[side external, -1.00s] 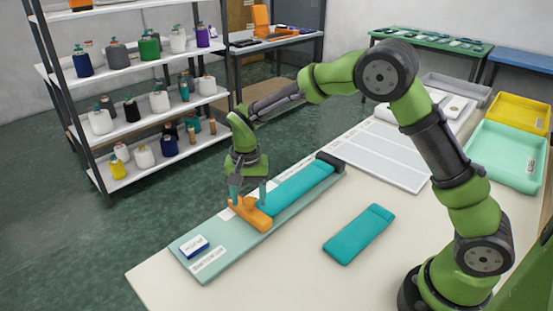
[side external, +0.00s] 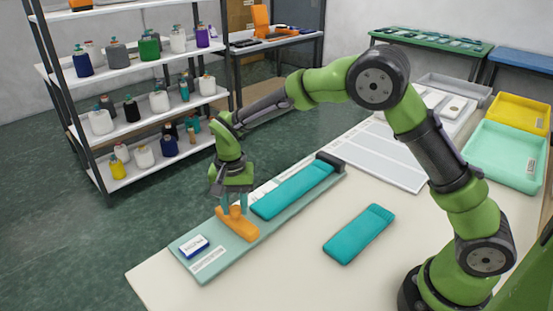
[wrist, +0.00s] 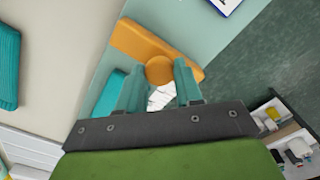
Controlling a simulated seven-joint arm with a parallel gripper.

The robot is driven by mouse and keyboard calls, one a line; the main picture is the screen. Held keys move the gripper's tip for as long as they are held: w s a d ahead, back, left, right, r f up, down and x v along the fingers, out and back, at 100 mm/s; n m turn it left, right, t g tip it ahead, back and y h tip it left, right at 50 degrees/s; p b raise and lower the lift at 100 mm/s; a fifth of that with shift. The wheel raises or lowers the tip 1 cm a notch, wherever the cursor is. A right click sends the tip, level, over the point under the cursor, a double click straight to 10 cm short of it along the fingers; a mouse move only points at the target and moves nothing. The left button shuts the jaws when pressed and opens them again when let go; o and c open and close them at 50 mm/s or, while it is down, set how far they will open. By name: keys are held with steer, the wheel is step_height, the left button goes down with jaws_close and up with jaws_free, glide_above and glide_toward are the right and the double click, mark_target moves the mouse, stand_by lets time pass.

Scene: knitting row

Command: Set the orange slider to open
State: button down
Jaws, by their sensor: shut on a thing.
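The orange slider (side external: 238,226) lies across the pale green board (side external: 215,262), with a round knob (wrist: 160,70) on top. My gripper (side external: 233,207) is above it with its teal fingers down on either side of the knob, shut on it; the fingers also show in the wrist view (wrist: 160,88). A teal knitted piece (side external: 293,190) lies along the board on the far side of the slider, with a gap between them. A dark block (side external: 330,161) sits at the board's far end. The small lettering on the board is unreadable.
A second teal piece (side external: 359,233) lies on the cream table (side external: 300,270). A rack of bottles (side external: 140,130) stands behind; green and yellow trays (side external: 510,155) are at right.

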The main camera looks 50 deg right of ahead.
steer(key=shift+a+r, duration=0.1)
steer(key=shift+a, duration=1.05)
steer(key=c, duration=0.7)
jaws_free()
steer(key=shift+c, duration=0.2)
steer(key=shift+d, duration=0.1)
steer(key=shift+r, duration=0.3)
step_height(320, 180, up, 16)
steer(key=shift+r, duration=0.1)
